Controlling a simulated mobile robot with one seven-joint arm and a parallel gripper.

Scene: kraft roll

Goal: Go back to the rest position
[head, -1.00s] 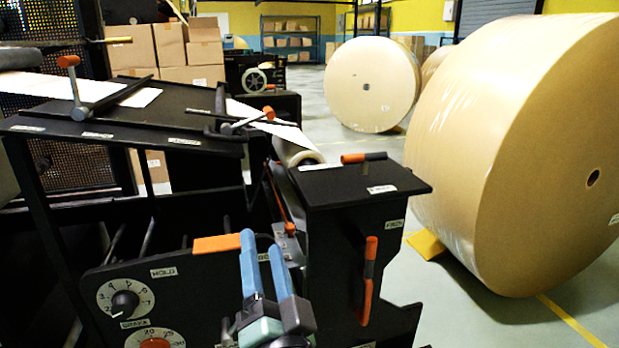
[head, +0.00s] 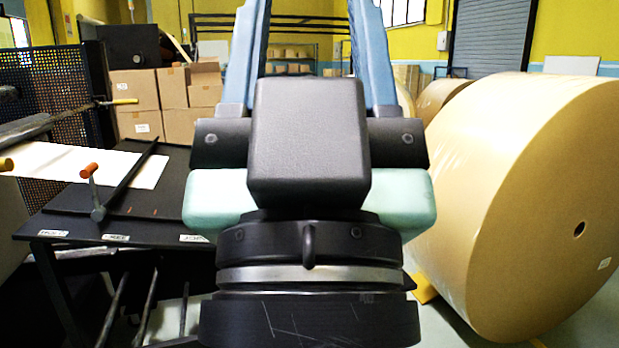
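My gripper (head: 315,40) fills the middle of the head view, close to the camera. Its two blue fingers point up and stand wide apart, with nothing seen between them. The tips of the fingers run out of the top of the picture.
A large kraft roll (head: 500,200) stands on the floor at the right. The machine's table with an orange-knobbed lever (head: 90,185) and a white paper strip (head: 85,160) is at the left. Cardboard boxes (head: 165,105) are stacked behind it.

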